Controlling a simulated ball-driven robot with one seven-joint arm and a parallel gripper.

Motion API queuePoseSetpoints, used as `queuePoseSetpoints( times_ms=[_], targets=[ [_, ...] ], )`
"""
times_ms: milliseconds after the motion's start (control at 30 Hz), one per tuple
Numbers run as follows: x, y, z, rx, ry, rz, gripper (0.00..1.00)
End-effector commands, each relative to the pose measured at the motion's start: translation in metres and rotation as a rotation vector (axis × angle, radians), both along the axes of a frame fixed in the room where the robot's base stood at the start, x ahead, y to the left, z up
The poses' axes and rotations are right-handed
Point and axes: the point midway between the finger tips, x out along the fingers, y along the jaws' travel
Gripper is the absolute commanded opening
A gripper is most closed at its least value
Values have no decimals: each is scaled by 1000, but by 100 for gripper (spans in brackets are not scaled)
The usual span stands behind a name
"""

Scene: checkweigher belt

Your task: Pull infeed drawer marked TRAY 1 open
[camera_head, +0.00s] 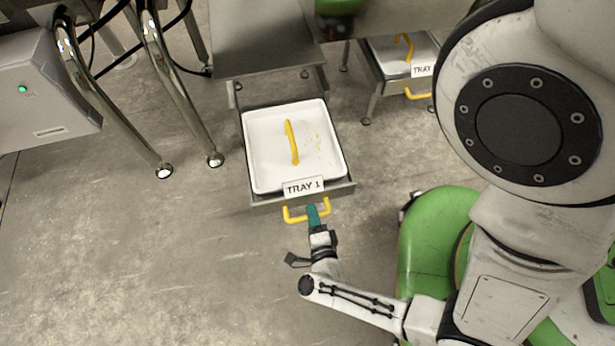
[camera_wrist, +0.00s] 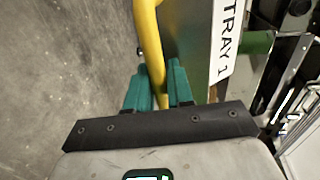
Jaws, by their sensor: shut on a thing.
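The drawer marked TRAY 1 (camera_head: 258,199) is slid out of its metal housing in the head view, with a white tray (camera_head: 262,160) in it. A yellow bar lies across the tray. The drawer's yellow handle (camera_head: 294,217) sticks out at its front below the TRAY 1 label (camera_head: 304,187). My gripper (camera_head: 313,214) has its teal fingers at the right part of this handle. In the wrist view my gripper (camera_wrist: 160,85) is shut on the yellow handle (camera_wrist: 148,40), which passes between the fingers. The TRAY 1 label (camera_wrist: 230,45) is to the right there.
A second tray drawer (camera_head: 400,70) with a yellow handle (camera_head: 417,94) stands at the upper right, partly hidden by my arm. Chrome legs (camera_head: 180,95) and a grey box (camera_head: 45,90) stand at the left. The concrete floor before the drawer is clear at left.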

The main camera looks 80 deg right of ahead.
Motion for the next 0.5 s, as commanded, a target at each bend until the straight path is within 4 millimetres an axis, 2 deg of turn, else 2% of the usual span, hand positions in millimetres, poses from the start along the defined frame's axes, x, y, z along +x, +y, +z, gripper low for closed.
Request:
queuePoseSetpoints(
  times_ms=[33, 200, 500],
  targets=[
    [-4, 9, -2, 4, 2, 0, 0],
    [-12, 28, -1, 2, 2, 0, 0],
    [-16, 39, -1, 2, 1, 0, 0]
  ],
)
